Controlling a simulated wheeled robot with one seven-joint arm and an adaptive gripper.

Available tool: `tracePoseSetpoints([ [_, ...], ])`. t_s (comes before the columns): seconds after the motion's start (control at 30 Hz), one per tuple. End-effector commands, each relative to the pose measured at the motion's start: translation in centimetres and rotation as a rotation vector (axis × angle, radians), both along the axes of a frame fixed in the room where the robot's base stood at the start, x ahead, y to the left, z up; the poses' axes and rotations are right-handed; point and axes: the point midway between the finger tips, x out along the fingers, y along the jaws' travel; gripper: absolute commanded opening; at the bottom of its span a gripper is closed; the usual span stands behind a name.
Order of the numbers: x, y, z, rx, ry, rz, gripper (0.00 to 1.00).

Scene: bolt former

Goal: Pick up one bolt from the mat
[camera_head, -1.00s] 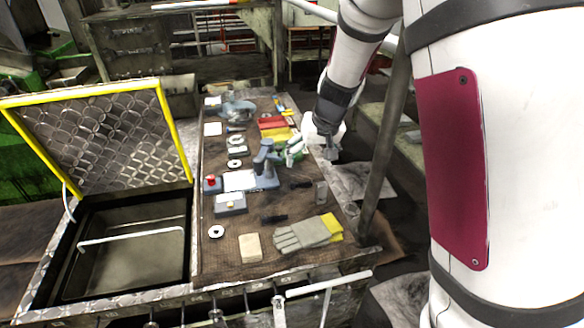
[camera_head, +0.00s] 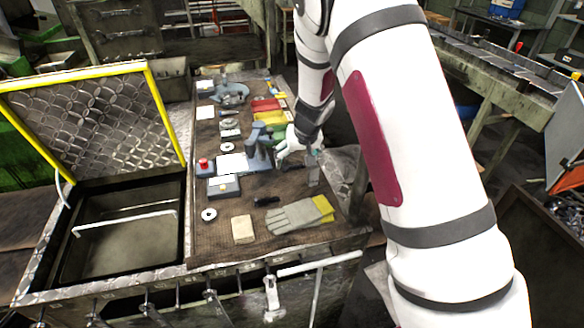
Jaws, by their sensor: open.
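The brown mat (camera_head: 285,185) covers the tabletop right of the open metal bin. My gripper (camera_head: 308,150) hangs over the right side of the mat, below the dark grey wrist. It is open, but its fingers are small and partly lost against the clutter. A small dark elongated item (camera_head: 266,201) lies on the mat above the gloves, and another dark item (camera_head: 294,165) lies close to my gripper. I cannot tell whether either is a bolt. No bolt is clear at this size. I see nothing held.
Grey and yellow gloves (camera_head: 298,215), a beige block (camera_head: 242,229), a ring (camera_head: 209,214), a button box (camera_head: 223,187) and a blue-grey tool (camera_head: 259,148) crowd the mat. A small grey upright block (camera_head: 312,172) stands near the right edge. The open bin (camera_head: 120,245) is at left.

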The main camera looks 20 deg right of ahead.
Motion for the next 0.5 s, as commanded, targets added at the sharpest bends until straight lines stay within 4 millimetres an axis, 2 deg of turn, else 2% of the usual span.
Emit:
tracePoseSetpoints([
  [0.03, 0.2, -0.1, -0.9, 0.000, 0.004, -0.002, 0.82],
  [0.2, 1.1, 0.1, -2.9, 0.000, 0.002, -0.001, 0.82],
  [0.5, 1.5, 0.2, -3.6, 0.000, 0.000, -0.001, 0.82],
])
